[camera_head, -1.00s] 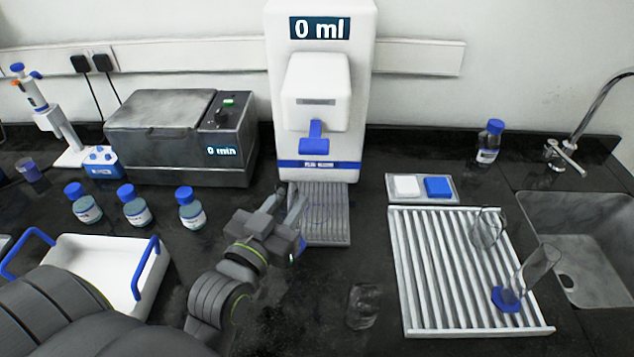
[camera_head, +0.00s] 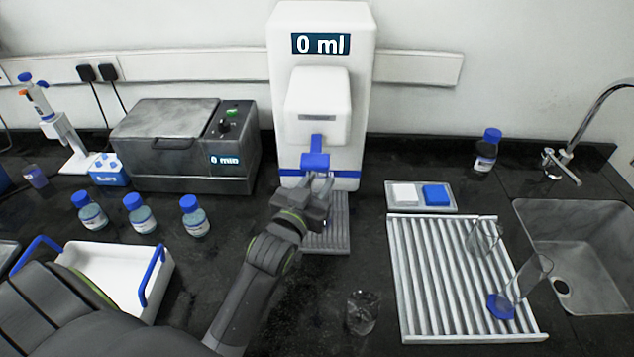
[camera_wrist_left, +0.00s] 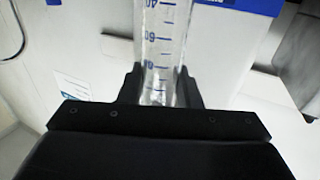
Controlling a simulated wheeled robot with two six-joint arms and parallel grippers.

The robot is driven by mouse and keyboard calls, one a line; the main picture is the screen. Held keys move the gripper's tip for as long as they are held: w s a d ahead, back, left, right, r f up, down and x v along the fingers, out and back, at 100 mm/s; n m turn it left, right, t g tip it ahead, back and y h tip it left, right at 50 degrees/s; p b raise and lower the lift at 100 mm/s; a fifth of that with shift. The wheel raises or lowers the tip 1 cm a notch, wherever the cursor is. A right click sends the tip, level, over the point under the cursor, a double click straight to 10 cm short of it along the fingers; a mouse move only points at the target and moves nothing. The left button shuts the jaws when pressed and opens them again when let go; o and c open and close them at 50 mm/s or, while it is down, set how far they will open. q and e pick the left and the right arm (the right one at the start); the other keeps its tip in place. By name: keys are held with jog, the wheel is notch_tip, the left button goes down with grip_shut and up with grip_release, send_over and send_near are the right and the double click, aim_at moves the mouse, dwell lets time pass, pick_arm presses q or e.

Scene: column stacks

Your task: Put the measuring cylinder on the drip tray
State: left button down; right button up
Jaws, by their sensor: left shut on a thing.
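The measuring cylinder (camera_wrist_left: 162,40) is a clear tube with blue graduation marks, seen close up in the left wrist view. My left gripper (camera_wrist_left: 160,85) is shut on it. In the head view my left gripper (camera_head: 318,185) is in front of the white dispenser, over the back part of the drip tray (camera_head: 328,238). The drip tray is a grey ribbed plate at the dispenser's foot. My gripper and arm hide most of the cylinder there, and its lower end is out of sight. I cannot tell whether it touches the tray. My right gripper is not in view.
The dispenser (camera_head: 318,95) reads 0 ml, its blue lever (camera_head: 315,158) close behind my gripper. A glass beaker (camera_head: 362,312) stands front right of the tray. A drying rack (camera_head: 430,290) at right holds glassware, including another clear cylinder with a blue foot (camera_head: 501,306).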

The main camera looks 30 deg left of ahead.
pick_arm(q)
jog(key=shift+f, duration=0.15)
jog(key=c, duration=1.1)
grip_release()
jog(key=shift+f, duration=0.1)
jog(key=shift+o, duration=0.2)
jog(key=shift+r, duration=0.2)
jog(key=s+b, duration=0.3)
jog(key=s, duration=0.9)
jog(key=shift+d, duration=0.4)
jog(key=shift+f, duration=0.1)
